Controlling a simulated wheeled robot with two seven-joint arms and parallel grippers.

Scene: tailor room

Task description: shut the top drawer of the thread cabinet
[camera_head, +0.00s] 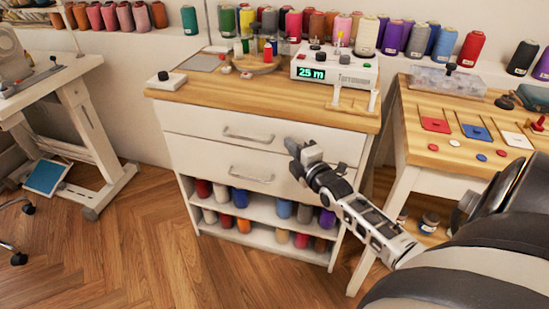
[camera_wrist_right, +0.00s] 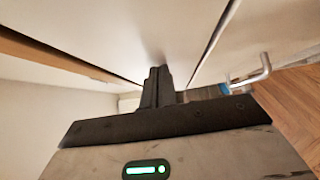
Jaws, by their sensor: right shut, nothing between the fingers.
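The white thread cabinet (camera_head: 338,190) with a wooden top stands in the middle of the head view. Its top drawer (camera_head: 205,122) has a grey bar handle (camera_head: 248,136) and looks flush or nearly flush with the cabinet front. My right gripper (camera_head: 291,146) is shut and empty, with its tips at the right part of the top drawer's front, right of the handle. In the right wrist view, my shut fingers (camera_wrist_right: 158,75) point at the white drawer front and seem to touch it; exact contact is hard to tell. My left gripper is not in view.
The lower drawer (camera_head: 215,160) also looks shut, above open shelves of thread spools. A display box (camera_head: 335,68) and spools stand on the cabinet top. A wooden table (camera_head: 415,105) with small items stands close on the right. Bare floor (camera_head: 150,240) lies in front.

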